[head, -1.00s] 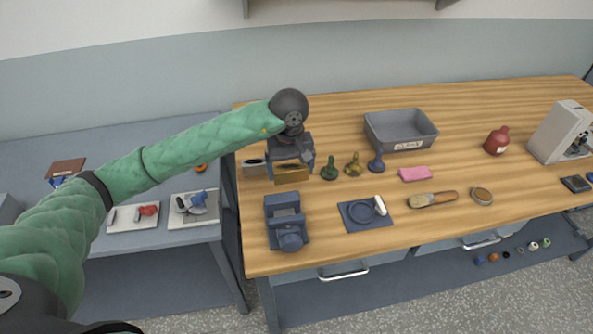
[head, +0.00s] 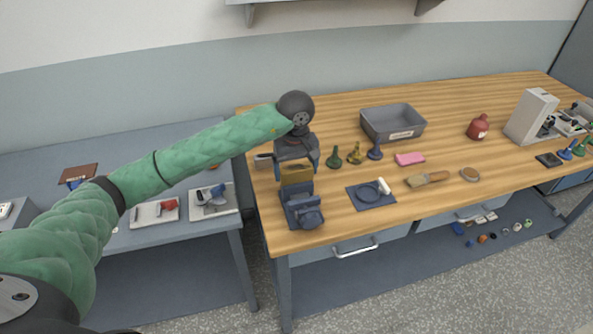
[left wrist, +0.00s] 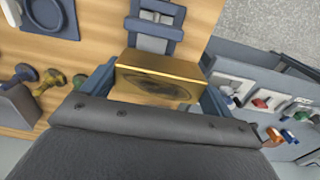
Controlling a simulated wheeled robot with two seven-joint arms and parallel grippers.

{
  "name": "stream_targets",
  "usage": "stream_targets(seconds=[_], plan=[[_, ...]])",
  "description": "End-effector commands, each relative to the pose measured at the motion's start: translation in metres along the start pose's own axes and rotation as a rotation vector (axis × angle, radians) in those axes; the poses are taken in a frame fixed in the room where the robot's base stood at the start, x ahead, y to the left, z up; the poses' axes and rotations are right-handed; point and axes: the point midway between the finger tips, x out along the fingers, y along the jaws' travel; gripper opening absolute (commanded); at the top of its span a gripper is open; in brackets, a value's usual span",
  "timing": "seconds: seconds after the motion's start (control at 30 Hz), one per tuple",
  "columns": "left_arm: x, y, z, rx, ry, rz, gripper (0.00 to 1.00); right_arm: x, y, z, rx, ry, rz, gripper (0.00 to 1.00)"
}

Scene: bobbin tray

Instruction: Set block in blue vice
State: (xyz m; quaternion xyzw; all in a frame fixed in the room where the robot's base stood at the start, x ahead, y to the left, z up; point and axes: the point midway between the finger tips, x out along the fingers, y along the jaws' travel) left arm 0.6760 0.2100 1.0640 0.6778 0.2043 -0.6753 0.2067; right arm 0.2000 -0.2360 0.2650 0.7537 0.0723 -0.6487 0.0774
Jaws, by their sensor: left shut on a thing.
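The brass-coloured block (head: 296,174) is held between the fingers of my left gripper (head: 297,163), over the near left part of the wooden bench. The blue vice (head: 304,212) sits just in front of the block, towards the bench's front edge. In the head view the block's lower edge overlaps the vice's back end. In the left wrist view the block (left wrist: 160,72) fills the space between the fingers, and the vice (left wrist: 153,28) lies just beyond it. I cannot tell whether block and vice touch. My right gripper is not in view.
Green (head: 334,157), yellow and blue knobbed pieces stand right of the gripper. A dark blue mat (head: 371,195) with a ring lies right of the vice. A grey bin (head: 393,124) stands behind. A lower side table (head: 130,240) stands left.

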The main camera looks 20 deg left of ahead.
Motion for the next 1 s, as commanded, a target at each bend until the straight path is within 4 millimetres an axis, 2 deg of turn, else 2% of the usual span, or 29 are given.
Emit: stream_targets(seconds=[0.1, 0.27, 1.0], plan=[[-0.002, 0.001, -0.001, -0.003, 0.002, 0.002, 0.17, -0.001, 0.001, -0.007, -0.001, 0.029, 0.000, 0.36], [0.001, 0.001, -0.001, -0.005, 0.002, 0.002, 0.17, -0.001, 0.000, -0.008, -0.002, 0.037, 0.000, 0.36], [0.039, 0.001, -0.001, -0.005, 0.001, 0.002, 0.17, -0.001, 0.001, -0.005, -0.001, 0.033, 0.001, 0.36]])
